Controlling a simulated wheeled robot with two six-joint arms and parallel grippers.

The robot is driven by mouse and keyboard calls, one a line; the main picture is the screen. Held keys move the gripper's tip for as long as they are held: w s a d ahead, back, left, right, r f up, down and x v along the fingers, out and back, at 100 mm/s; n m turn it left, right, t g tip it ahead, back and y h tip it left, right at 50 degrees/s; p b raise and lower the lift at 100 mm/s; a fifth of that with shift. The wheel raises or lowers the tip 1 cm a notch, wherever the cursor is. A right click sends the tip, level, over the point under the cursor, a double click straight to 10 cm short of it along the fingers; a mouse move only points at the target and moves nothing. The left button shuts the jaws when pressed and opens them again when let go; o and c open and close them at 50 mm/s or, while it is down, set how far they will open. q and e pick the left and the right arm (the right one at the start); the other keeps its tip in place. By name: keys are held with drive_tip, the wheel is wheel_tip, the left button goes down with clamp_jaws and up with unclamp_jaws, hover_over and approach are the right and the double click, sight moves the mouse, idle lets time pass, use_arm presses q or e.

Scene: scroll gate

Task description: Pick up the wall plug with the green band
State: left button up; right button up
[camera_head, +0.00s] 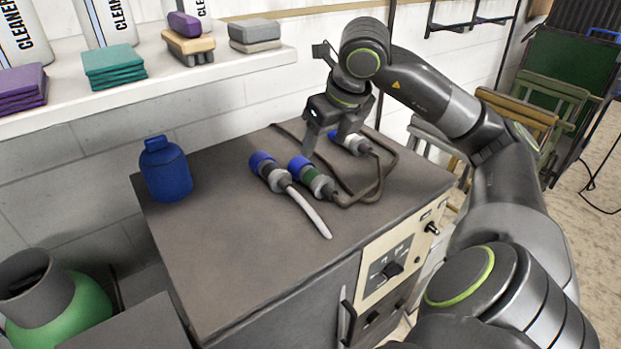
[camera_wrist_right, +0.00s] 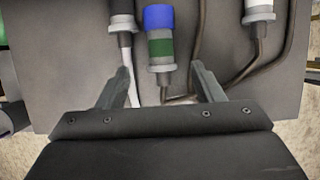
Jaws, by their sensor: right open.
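The wall plug with the green band (camera_head: 304,170) lies on the dark cabinet top (camera_head: 230,250), with a blue end and a grey collar. In the right wrist view the green-banded plug (camera_wrist_right: 159,45) shows between and beyond the fingertips. My right gripper (camera_head: 324,135) is open and empty, pointing down above the plugs; its two fingers also show in the right wrist view (camera_wrist_right: 160,72). A plug with a dark band (camera_head: 270,172) and white cable lies to the left. A plug with a white band (camera_head: 350,142) lies behind, partly hidden by the gripper. My left gripper is not in view.
A blue bottle (camera_head: 165,170) stands at the cabinet's left back corner. A shelf (camera_head: 200,72) with sponges and cleaner bottles is on the wall behind. Dark cables curve right of the plugs. The cabinet's front left top is clear.

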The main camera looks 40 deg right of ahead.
sight(312, 171)
drive_tip(key=x, duration=1.1)
drive_tip(key=shift+w, duration=0.1)
drive_tip(key=shift+c, duration=0.3)
drive_tip(key=shift+r, duration=0.1)
clamp_jaws()
wheel_tip(312, 171, up, 10)
drive_tip(key=shift+f+p, duration=0.1)
drive_tip(key=shift+p, duration=0.2)
